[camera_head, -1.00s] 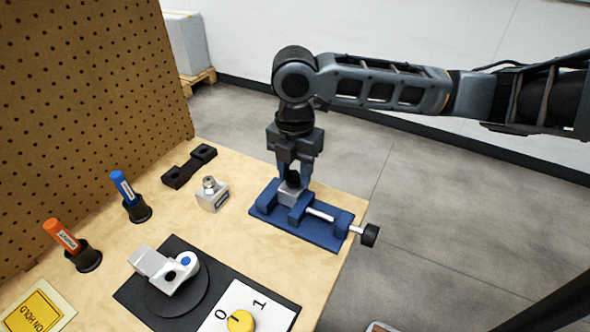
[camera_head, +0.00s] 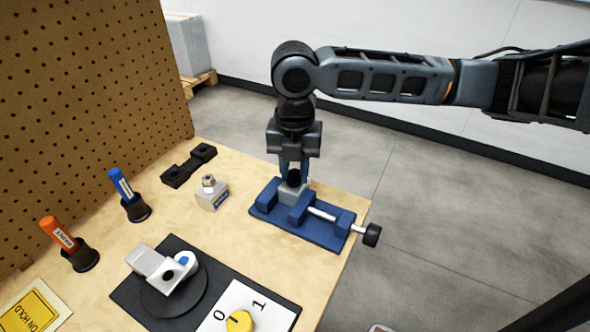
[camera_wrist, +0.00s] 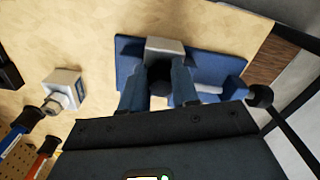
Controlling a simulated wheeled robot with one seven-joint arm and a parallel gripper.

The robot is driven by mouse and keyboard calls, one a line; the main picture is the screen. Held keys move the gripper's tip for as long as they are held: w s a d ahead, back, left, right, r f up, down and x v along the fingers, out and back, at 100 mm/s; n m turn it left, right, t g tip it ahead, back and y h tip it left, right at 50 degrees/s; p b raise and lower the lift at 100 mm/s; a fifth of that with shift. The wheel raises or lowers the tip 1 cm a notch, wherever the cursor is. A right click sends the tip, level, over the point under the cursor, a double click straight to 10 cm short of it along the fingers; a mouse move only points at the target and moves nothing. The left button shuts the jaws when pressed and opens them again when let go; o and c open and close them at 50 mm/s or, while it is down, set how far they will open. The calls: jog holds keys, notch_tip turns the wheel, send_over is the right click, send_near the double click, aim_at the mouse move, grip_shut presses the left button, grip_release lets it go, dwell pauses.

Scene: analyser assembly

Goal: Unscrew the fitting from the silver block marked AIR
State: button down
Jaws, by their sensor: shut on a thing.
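A silver block (camera_head: 290,196) sits in the blue vise (camera_head: 325,235) near the table's far right edge, and it also shows in the wrist view (camera_wrist: 165,46). A black fitting (camera_head: 293,178) stands on the block. My gripper (camera_head: 294,173) points down over the block, its blue fingers closed on the fitting. In the wrist view the fitting (camera_wrist: 159,82) is between the fingers, partly hidden. No marking on this block is readable. A second silver block (camera_head: 212,196) with a metal fitting on top stands free to the left, with a label too small to read.
Blue (camera_head: 122,184) and orange (camera_head: 58,234) tools stand in black holders at the left. A grey-white part rests on a round black plate (camera_head: 180,300). The vise handle (camera_head: 372,235) sticks out past the table edge.

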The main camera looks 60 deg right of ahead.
jog(key=n+b, duration=0.1)
jog(key=n, duration=0.3)
dwell(0.4)
jog(key=shift+w+a+n+b, duration=0.1)
jog(key=shift+n+b, duration=0.2)
jog(key=shift+n, duration=0.2)
jog(key=n, duration=0.3)
jog(key=shift+a, duration=0.1)
jog(key=shift+n+b, duration=0.45)
jog(key=shift+n, duration=0.45)
jog(key=shift+a+n, duration=0.1)
jog(key=shift+n, duration=1)
